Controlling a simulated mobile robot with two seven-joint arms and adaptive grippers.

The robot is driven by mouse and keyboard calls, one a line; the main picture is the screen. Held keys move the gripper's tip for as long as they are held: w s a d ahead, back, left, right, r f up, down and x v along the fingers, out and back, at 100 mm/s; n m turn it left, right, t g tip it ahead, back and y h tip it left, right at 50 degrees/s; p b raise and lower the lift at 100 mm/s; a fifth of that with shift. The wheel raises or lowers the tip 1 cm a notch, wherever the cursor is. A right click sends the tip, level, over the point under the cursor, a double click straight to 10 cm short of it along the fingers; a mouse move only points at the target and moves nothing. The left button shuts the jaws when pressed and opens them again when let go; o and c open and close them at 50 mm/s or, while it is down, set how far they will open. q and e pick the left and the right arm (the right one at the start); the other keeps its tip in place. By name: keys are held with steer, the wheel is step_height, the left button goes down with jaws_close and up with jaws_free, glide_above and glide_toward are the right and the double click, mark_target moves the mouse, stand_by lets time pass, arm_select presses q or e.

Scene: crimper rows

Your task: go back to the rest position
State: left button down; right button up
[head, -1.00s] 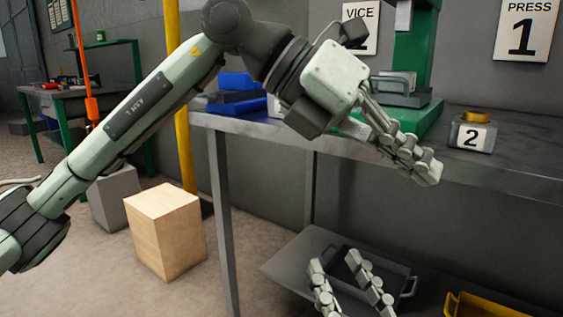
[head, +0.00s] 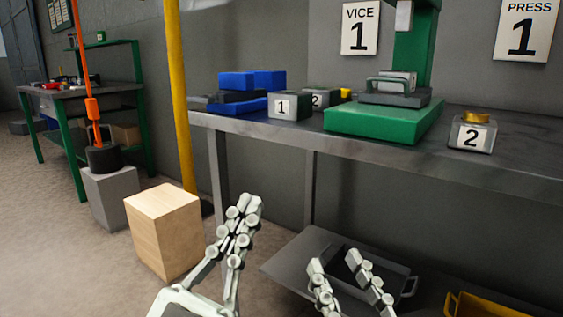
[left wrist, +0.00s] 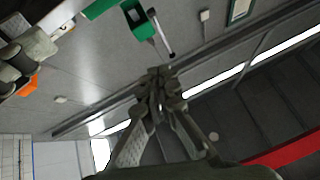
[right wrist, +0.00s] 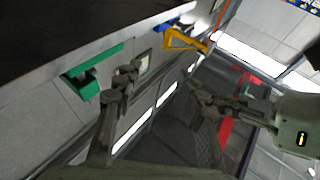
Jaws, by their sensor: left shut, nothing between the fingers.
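My left gripper (head: 245,208) is low in the middle of the head view, in front of the bench and beside the wooden box. Its fingers are together and empty; they also meet in the left wrist view (left wrist: 160,82). My right gripper (head: 335,264) is at the bottom of the head view, to the right of the left one. Its fingers stand apart with nothing between them, as the right wrist view (right wrist: 158,80) also shows. Both grippers point upward in the head view. Neither visibly touches anything.
A wooden box (head: 165,232) stands on the floor. A lower shelf (head: 285,262) carries a grey tray (head: 402,284) and a yellow tray (head: 480,304).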

arm_select(q)
steer(key=w+a+f+n+g+y+p, duration=0.1)
steer(key=a+f+n+g+y+p, duration=0.3)
steer(key=f, duration=1)
steer(key=w+a+f+n+g+y+p, duration=0.1)
steer(key=a+f+g+y+p, duration=0.35)
steer(key=f, duration=1.05)
arm_select(e)
steer(key=w+d+f+g+h+b, duration=0.1)
steer(key=d+f+g+h, duration=0.25)
steer(key=f, duration=0.65)
steer(key=w+d+f+g+h+b, duration=0.1)
steer(key=w+d+f+g+h, duration=0.3)
steer(key=f, duration=0.6)
arm_select(q)
steer(key=s+a+f+n+g+y+p, duration=0.1)
steer(key=s+a+f+g+y+p, duration=0.4)
steer(key=s+a+f+g, duration=0.6)
steer(key=s+a+f, duration=0.2)
steer(key=a+f, duration=0.1)
steer(key=shift+n, duration=0.3)
arm_select(e)
steer(key=s+d+f+m+g+h, duration=0.1)
steer(key=s+d+f+g, duration=0.9)
steer(key=s+d+f, duration=0.2)
steer(key=s+f, duration=0.2)
steer(key=s, duration=0.1)
steer(key=shift+s+f+m, duration=0.15)
steer(key=shift+f+m, duration=0.15)
steer(key=shift+m, duration=0.1)
